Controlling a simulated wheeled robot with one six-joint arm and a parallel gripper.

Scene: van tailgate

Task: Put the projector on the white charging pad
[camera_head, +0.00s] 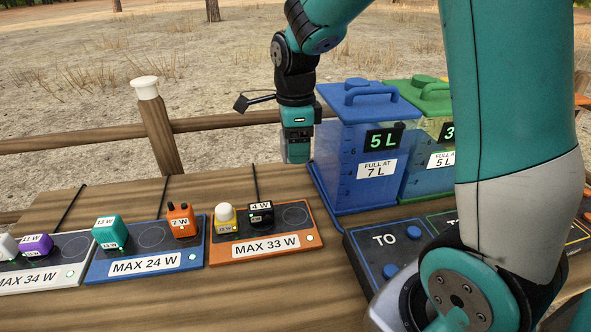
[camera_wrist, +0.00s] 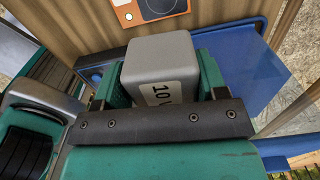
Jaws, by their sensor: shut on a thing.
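My gripper (camera_head: 297,150) hangs over the table beside the blue container and is shut on a grey box (camera_wrist: 160,60). The box has rounded edges and a white label reading 10, partly hidden by the gripper. It looks plain; no lens shows to confirm it as the projector. In the head view the box (camera_head: 298,153) is small between the fingers, above the table. The white charging pad (camera_head: 75,248), labelled MAX 34 W, is at the far left, cut by the picture edge. A purple 11 W device (camera_head: 36,245) and a white device (camera_head: 5,246) stand on it.
A blue pad (camera_head: 152,263) holds teal and orange devices; an orange pad (camera_head: 265,245) holds yellow and black ones. The blue container (camera_head: 345,185) and green container (camera_head: 415,185) stand right. A dark TO panel (camera_head: 368,262) is in front. Cables run behind the pads.

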